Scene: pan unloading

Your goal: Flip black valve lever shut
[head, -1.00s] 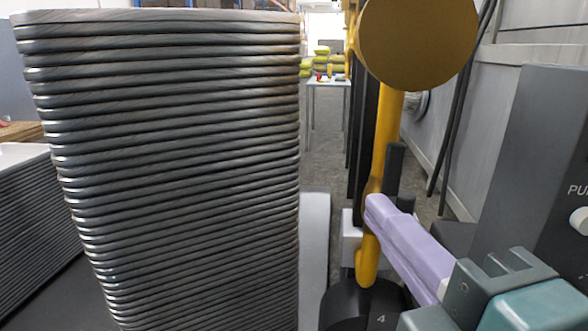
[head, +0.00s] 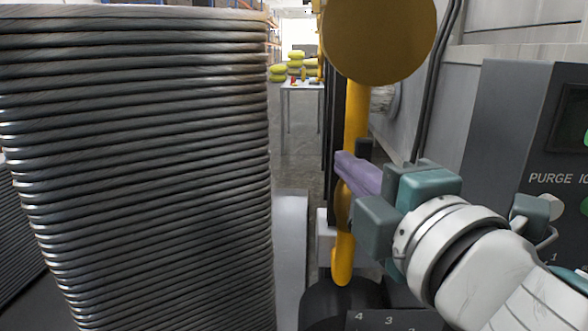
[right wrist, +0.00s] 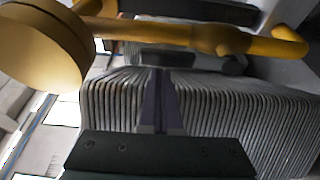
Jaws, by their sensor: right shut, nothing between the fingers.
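The yellow pipe (head: 354,110) stands upright in the middle of the head view, with a round gold disc (head: 380,35) at its top. A short piece of the black valve lever (head: 363,147) shows beside the pipe, just above my fingers; its lower part is hidden. My right gripper (head: 345,165) has its purple fingers together and empty. The fingers lie close to the pipe and lever; contact cannot be told. In the right wrist view, the closed fingers (right wrist: 160,75) point toward the pipe (right wrist: 150,30) and its thicker valve body (right wrist: 218,40). My left gripper is not in view.
A tall stack of grey metal pans (head: 140,170) fills the left. A dark control panel (head: 510,140) marked PURGE stands at the right. A black base with numbers (head: 345,300) sits under the pipe. A table (head: 303,86) with yellow items is far behind.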

